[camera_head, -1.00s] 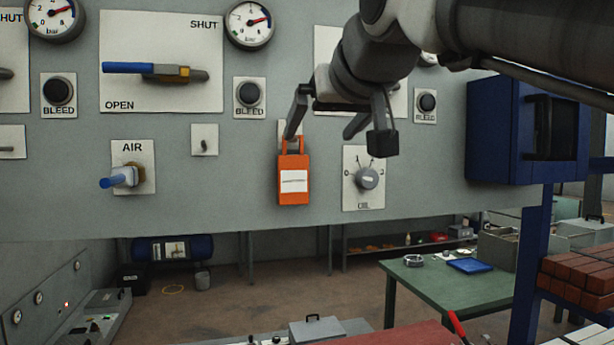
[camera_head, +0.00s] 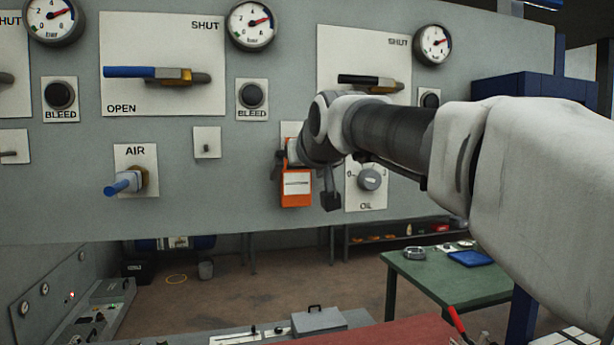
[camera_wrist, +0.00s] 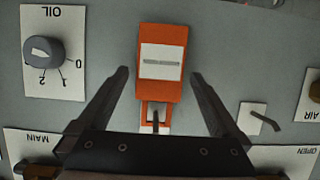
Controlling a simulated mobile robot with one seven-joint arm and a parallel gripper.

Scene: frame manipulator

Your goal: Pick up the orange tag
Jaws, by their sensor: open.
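The orange tag (camera_head: 296,188) hangs on the grey panel by its loop, with a white label on its front. Its upper part is partly hidden behind my gripper in the head view. The wrist view shows the tag (camera_wrist: 161,85) upside down, with its loop over a small hook on a white plate. My gripper (camera_wrist: 160,74) is open, one finger on each side of the tag, with a gap between each finger and the tag. In the head view my gripper (camera_head: 291,152) is at the tag's upper part.
The OIL dial (camera_head: 370,179) is just right of the tag, and the AIR valve (camera_head: 128,183) is farther left. A black-handled valve (camera_head: 371,82) is above my wrist. A green table (camera_head: 440,275) and a blue cabinet (camera_head: 530,90) are at the right.

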